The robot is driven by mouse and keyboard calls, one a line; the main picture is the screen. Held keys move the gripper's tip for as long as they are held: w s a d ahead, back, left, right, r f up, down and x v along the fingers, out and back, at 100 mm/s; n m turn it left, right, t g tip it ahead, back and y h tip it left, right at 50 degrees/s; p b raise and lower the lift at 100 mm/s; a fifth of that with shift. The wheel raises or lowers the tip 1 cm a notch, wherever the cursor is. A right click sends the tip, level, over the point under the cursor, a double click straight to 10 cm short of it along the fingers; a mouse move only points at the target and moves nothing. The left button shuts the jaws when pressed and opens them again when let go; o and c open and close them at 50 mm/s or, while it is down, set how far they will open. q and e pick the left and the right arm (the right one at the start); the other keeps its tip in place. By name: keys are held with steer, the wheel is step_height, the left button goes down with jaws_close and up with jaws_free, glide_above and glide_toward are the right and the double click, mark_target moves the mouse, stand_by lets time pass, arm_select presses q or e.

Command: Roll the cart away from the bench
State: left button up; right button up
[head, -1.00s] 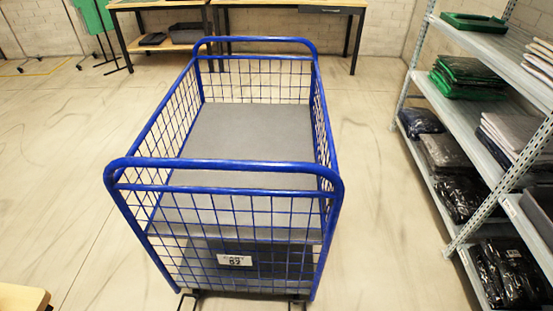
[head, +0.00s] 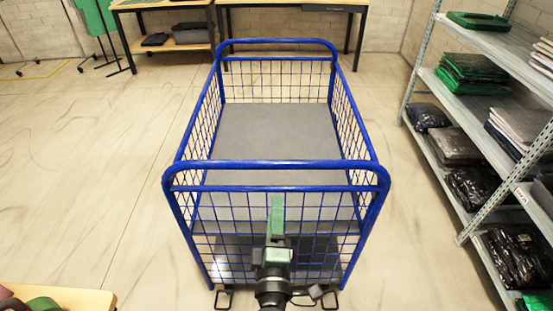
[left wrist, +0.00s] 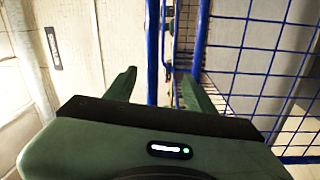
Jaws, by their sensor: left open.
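The cart (head: 277,166) is a blue wire-mesh cage with a grey deck, standing on the floor in the middle of the head view. Its near push handle is a blue tube across the near end. My left gripper (head: 277,205), green and black, is upright in front of the near mesh, just below the handle. In the left wrist view its fingers (left wrist: 160,82) are open, with a blue cart tube (left wrist: 152,50) showing between them. Contact with the tube cannot be told. The gripper hides part of the mesh. My right gripper is not in view. A wooden bench corner (head: 92,299) shows at lower left.
A metal shelf rack (head: 448,92) with folded and bagged garments stands along the right, with a strip of floor between it and the cart. Wooden tables (head: 290,4) stand against the back wall, close beyond the cart's far end. Open floor (head: 90,170) lies to the left.

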arm_select(q)
step_height(320, 180, up, 2)
steer(key=s+r+n, duration=0.1)
steer(key=n, duration=0.1)
steer(key=b, duration=0.2)
glide_toward(276, 167)
steer(key=w, duration=0.6)
steer(key=w+p, duration=0.1)
steer(key=w, duration=0.1)
steer(key=shift+r+g, duration=0.25)
steer(key=shift+g, duration=0.05)
steer(key=shift+w+f, duration=0.1)
steer(key=shift+w, duration=1)
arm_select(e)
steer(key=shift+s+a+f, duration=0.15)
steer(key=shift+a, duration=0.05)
arm_select(q)
jaws_close()
steer(key=shift+d, duration=0.1)
